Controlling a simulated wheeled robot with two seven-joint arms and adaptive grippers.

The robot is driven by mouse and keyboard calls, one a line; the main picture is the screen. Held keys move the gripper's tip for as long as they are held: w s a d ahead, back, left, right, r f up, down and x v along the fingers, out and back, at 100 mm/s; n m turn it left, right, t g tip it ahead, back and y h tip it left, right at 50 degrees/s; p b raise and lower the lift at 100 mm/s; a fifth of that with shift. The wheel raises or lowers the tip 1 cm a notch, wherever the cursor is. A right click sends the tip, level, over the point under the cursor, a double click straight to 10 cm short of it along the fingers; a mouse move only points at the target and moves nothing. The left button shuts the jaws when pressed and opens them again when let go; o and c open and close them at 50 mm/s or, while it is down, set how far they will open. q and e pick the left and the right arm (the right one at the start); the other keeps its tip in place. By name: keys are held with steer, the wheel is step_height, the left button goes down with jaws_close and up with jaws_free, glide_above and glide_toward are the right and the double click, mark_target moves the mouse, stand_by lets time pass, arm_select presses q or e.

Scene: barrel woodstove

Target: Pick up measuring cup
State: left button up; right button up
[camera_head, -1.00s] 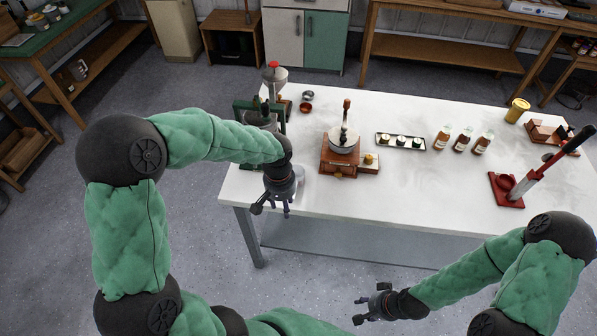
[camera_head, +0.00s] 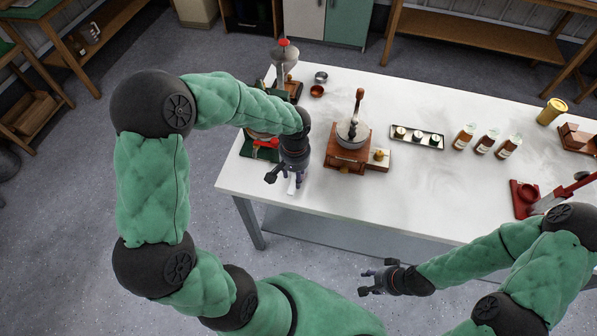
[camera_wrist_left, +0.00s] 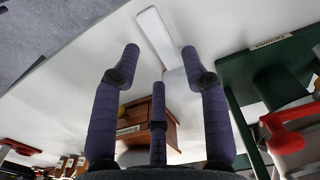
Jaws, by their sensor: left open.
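A white piece with a long flat handle, which looks like the measuring cup (camera_wrist_left: 153,30), lies on the white table in the left wrist view. Its handle passes between my fingertips; the rest is partly hidden by the fingers. In the head view only a small white part (camera_head: 292,187) shows beside my left gripper (camera_head: 283,180), which hides the rest. My left gripper, also in the left wrist view (camera_wrist_left: 160,55), is open and empty, its fingers pointing at the tabletop near the cup. My right gripper (camera_head: 368,282) is open and empty, in front of the table.
A green-based device (camera_wrist_left: 236,75) with red parts stands close by my left gripper. A wooden grinder (camera_head: 345,158) stands to its right. Further right are a tray of small jars (camera_head: 417,138), bottles (camera_head: 485,144) and a red press (camera_head: 523,195). The table's front middle is clear.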

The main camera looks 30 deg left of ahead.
arm_select(q)
steer(key=shift+f+b, duration=1)
steer(key=shift+f, duration=1.75)
steer(key=shift+r, duration=0.1)
jaws_close()
